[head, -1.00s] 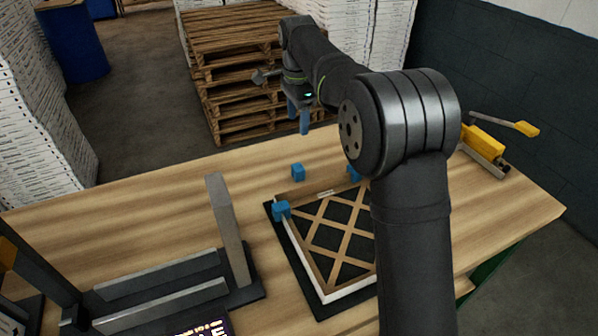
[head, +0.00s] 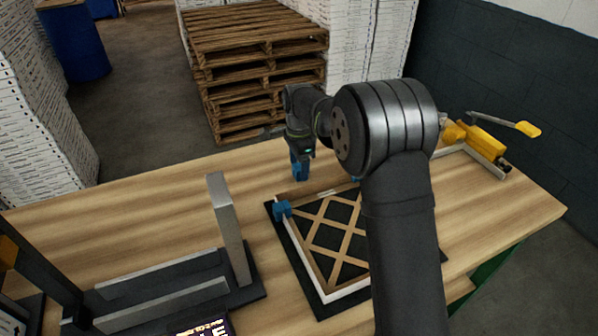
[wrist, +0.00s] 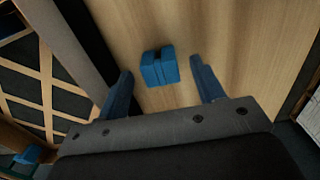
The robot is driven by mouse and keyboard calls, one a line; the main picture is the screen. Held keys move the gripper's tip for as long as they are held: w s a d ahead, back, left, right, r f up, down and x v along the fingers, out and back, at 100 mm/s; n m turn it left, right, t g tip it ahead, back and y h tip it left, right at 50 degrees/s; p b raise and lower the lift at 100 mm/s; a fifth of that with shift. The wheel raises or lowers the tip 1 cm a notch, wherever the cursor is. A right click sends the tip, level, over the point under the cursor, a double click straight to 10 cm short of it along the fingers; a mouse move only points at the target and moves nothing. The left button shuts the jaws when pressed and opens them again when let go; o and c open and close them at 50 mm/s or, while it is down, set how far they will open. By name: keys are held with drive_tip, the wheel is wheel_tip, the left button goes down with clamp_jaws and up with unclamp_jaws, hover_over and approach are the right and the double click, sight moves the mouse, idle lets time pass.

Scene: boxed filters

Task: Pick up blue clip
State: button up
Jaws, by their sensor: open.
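A loose blue clip (wrist: 159,67) lies on the wooden table and looks like two small blocks side by side. In the wrist view it sits between the two blue fingers of my gripper (wrist: 161,66), with a gap to each finger. My gripper is open and empty. In the head view my gripper (head: 300,168) points down over the table behind the filter, and its blue fingers merge with the clip there. Whether the fingertips reach the clip's height cannot be told. Another blue clip (head: 281,209) sits on the filter's left corner.
A framed filter (head: 300,256) with a wooden lattice lies on a dark base, and a further blue piece shows at its back edge. A grey upright post (head: 229,228) stands left of it. A yellow-handled toggle clamp (head: 480,140) is at the right. The table's back left is clear.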

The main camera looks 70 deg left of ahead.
drive_tip(key=shift+f, duration=0.9)
drive_tip(key=shift+c, duration=0.2)
drive_tip(key=c, duration=1)
